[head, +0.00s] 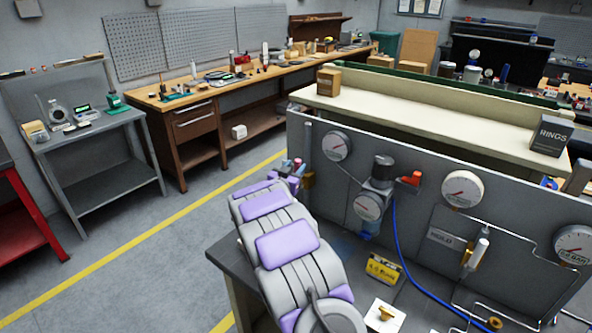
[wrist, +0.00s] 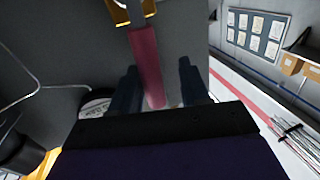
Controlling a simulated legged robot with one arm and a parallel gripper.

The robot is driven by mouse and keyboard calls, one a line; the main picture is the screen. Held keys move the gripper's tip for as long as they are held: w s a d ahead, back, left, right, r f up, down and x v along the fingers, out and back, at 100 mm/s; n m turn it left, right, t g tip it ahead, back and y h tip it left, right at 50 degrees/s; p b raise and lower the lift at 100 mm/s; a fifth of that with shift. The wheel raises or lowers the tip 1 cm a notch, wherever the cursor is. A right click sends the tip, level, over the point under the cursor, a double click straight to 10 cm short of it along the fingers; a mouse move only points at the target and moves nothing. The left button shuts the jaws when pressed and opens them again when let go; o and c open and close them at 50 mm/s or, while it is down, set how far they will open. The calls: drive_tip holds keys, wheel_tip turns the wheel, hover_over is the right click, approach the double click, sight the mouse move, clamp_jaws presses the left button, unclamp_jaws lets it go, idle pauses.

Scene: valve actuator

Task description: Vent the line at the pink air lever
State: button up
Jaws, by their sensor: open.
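The pink air lever (wrist: 147,60) shows in the wrist view as a long pink handle running from a brass fitting (wrist: 130,12) at the top edge. Its free end reaches between the two dark fingers of my gripper (wrist: 158,84). The fingers are open, one on each side of the lever, with a visible gap on the right side. I cannot tell whether the left finger touches it. In the head view my gripper (head: 285,170) is at the left end of the grey panel, by the brass fitting (head: 308,180), and the lever is mostly hidden there.
The grey panel (head: 410,190) carries several gauges, a regulator (head: 378,175) with a red knob (head: 411,179), and a blue hose (head: 400,240). A yellow box (head: 383,269) stands on the bench below. Open floor (head: 130,250) lies to the left.

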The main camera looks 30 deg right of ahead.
drive_tip(key=shift+a, duration=0.25)
drive_tip(key=shift+c, duration=0.4)
drive_tip(key=shift+d+f, duration=0.15)
drive_tip(key=shift+d, duration=0.9)
drive_tip(key=c, duration=0.8)
drive_tip(key=shift+a+f, duration=0.15)
clamp_jaws()
